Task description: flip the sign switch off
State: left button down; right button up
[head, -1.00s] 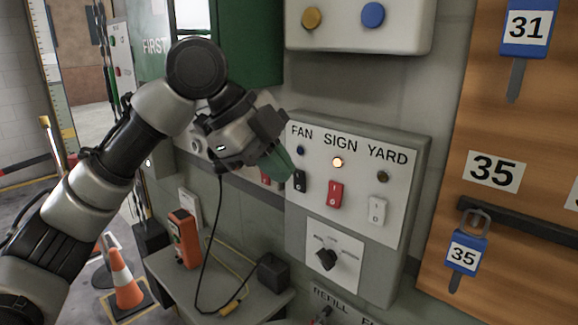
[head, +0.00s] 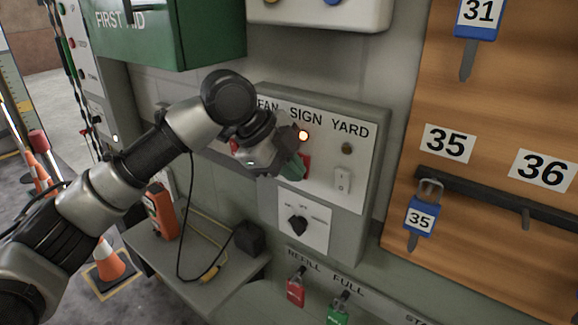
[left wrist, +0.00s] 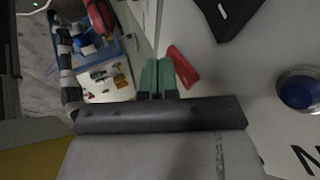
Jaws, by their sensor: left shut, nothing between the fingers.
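The switch panel (head: 368,150) has FAN, SIGN and YARD labels. The red sign switch (head: 306,162) is partly covered by my left gripper in the head view. My arm hides the fan switch in the head view. My right gripper is not in view.
The white yard switch (head: 342,181) and a black rotary knob (head: 298,224) are near the sign switch. A green first aid box (head: 165,35) hangs at upper left. A small shelf (head: 205,290) below holds an orange device (head: 161,212). A key board (head: 400,235) is at right.

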pick_arm(q)
jog(key=shift+w+d+t, duration=0.1)
jog(key=shift+w+t, duration=0.1)
jog(key=shift+t, duration=0.1)
jog(key=shift+r+p, duration=0.8)
jog(key=shift+p, duration=0.05)
jog(key=shift+s, duration=0.1)
